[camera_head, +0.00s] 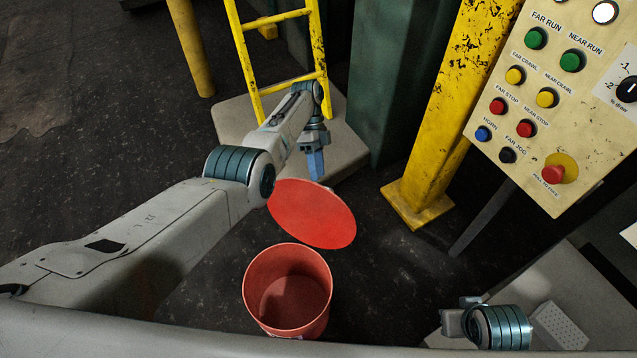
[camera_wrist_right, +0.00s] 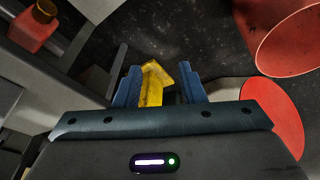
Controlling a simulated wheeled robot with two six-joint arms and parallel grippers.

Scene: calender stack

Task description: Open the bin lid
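The red bin (camera_head: 288,290) stands on the dark floor at the lower middle of the head view, its round mouth uncovered and its inside visible. Its flat red lid (camera_head: 312,213) is clear of the mouth, just behind the rim. My left gripper (camera_head: 316,165) points down at the far edge of the lid; its blue fingers look close together, but I cannot tell whether they touch or grip it. In the right wrist view, my right gripper (camera_wrist_right: 160,90) has its blue fingers spread apart. The bin (camera_wrist_right: 290,40) and lid (camera_wrist_right: 272,115) are at the right there.
A yellow post (camera_head: 445,130) and a control panel (camera_head: 555,100) stand to the right. A yellow ladder (camera_head: 243,55) stands behind. The yellow post (camera_wrist_right: 152,85) shows between the right fingers, apparently beyond them. Dark floor left of the bin is clear.

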